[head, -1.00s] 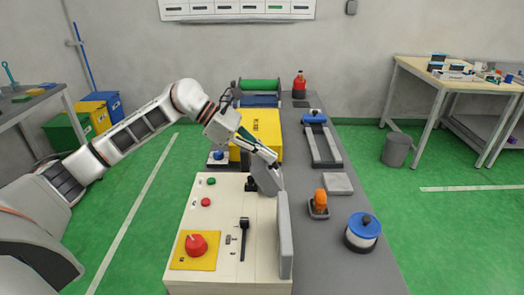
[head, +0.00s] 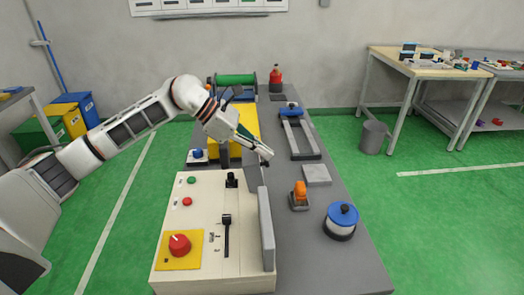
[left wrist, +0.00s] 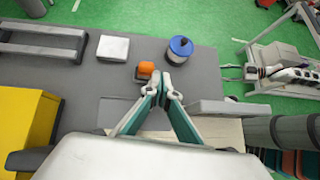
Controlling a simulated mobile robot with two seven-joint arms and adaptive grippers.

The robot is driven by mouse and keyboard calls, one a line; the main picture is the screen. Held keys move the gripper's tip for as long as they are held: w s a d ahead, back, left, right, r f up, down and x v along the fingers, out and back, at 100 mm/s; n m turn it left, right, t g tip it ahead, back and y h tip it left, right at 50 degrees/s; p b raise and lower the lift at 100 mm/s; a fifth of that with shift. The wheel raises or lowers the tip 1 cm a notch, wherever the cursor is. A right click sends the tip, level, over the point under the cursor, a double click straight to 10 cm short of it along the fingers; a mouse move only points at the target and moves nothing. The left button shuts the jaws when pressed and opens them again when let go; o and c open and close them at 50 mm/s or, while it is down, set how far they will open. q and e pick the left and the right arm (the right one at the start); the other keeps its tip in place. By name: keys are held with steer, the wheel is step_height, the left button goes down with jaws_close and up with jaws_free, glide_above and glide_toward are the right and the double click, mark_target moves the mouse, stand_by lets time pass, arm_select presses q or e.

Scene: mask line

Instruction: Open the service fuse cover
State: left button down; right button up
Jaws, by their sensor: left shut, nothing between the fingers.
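My left gripper (head: 267,154) reaches over the far right corner of a cream control box (head: 200,240). Its fingers are shut and empty; the fingertips also show close together in the left wrist view (left wrist: 162,87). Just below it a small grey flap (head: 252,180) stands raised at the box's far right edge; I take it for the service fuse cover, though no label is readable. A black part (head: 232,180) shows uncovered beside the flap. Whether the fingers touch the flap is unclear.
A taller grey panel (head: 267,230) stands upright along the box's right side. The box carries a red knob (head: 179,244) and a black lever (head: 227,236). An orange switch (head: 299,195) and a blue-topped spool (head: 341,221) stand to the right on the grey bench (head: 335,270).

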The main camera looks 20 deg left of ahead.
arm_select(q)
steer(key=v, duration=1.2)
